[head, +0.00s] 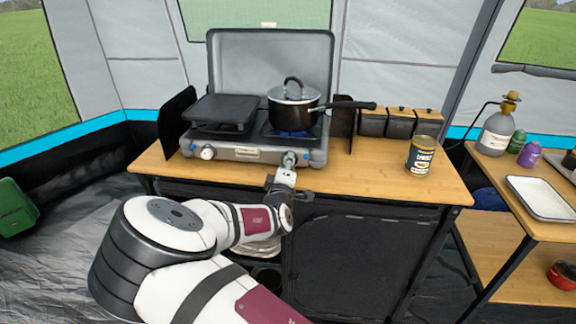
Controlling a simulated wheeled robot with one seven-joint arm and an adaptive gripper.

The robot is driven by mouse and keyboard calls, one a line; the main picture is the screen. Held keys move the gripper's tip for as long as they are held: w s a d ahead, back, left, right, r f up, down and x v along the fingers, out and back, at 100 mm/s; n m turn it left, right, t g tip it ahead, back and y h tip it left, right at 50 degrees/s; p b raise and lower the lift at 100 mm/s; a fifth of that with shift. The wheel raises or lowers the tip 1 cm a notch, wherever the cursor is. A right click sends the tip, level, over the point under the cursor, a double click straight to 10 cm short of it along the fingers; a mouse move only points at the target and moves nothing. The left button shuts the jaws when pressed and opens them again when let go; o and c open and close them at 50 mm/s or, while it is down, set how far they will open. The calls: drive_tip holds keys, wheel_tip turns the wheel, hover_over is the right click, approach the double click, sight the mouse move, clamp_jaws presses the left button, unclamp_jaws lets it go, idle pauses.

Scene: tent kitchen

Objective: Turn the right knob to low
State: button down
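The grey two-burner camping stove (240,143) stands on the wooden counter with its lid raised. Its left knob (207,152) is in plain view on the front panel. The right knob (290,157) is mostly hidden behind my gripper (288,167), which is right in front of it. I cannot tell whether the fingers touch or enclose the knob, or how the knob is turned. A black pot (291,119) with a glass lid sits on the right burner, with a blue flame showing under it.
A dark griddle (221,110) covers the left burner. The pot's handle (345,105) points right. A labelled can (421,155) stands on the counter's right side, with lidded containers (400,122) behind. A side table (483,162) at right holds a bottle (495,132) and a white tray (543,198).

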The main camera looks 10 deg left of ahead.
drive_tip(key=shift+n, duration=1.5)
drive_tip(key=c, duration=1.2)
unclamp_jaws()
drive_tip(key=shift+c, duration=0.2)
drive_tip(key=shift+f, duration=0.1)
drive_tip(key=s, duration=0.8)
drive_tip(key=shift+a+r, duration=0.15)
drive_tip(key=shift+r, duration=0.2)
